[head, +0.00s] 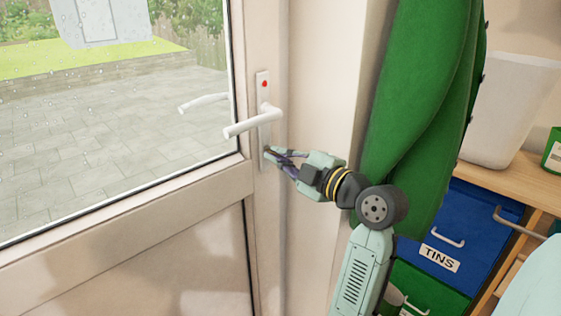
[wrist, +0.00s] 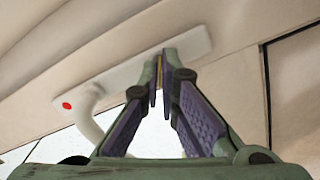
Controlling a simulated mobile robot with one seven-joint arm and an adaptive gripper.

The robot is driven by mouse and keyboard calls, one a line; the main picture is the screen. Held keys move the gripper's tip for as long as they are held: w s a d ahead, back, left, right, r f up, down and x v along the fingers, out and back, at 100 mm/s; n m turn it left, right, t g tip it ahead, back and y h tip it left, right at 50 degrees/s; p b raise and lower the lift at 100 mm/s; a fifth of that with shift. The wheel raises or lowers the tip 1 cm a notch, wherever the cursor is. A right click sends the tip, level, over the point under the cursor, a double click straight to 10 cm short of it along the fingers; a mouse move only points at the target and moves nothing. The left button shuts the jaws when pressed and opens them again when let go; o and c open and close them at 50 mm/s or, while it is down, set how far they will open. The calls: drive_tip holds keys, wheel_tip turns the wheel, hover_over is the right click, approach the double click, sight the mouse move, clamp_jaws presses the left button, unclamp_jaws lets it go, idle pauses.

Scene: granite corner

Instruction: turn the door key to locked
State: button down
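The white door (head: 190,195) has a long pale lock plate (head: 262,98) with a white lever handle (head: 250,124). A red dot (head: 264,84) shows near the plate's upper end; it also shows in the wrist view (wrist: 67,105). My gripper (head: 270,154) is at the plate's lower end, below the handle. In the wrist view my gripper (wrist: 162,82) has its purple-padded fingers close together at the plate (wrist: 115,84). A thin brass-coloured strip of the key (wrist: 159,69) shows between the fingertips. The fingers hide most of the key, and its angle is hard to tell.
The lever handle sticks out just above my gripper.

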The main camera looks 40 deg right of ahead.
drive_tip(key=shift+m+p, duration=0.95)
drive_tip(key=shift+m, duration=5.35)
drive_tip(key=c, duration=1.8)
unclamp_jaws()
drive_tip(key=shift+c, duration=0.2)
drive_tip(key=shift+s, duration=0.1)
drive_tip(key=s, duration=1.1)
drive_tip(key=shift+s+d, duration=0.4)
drive_tip(key=shift+d, duration=0.05)
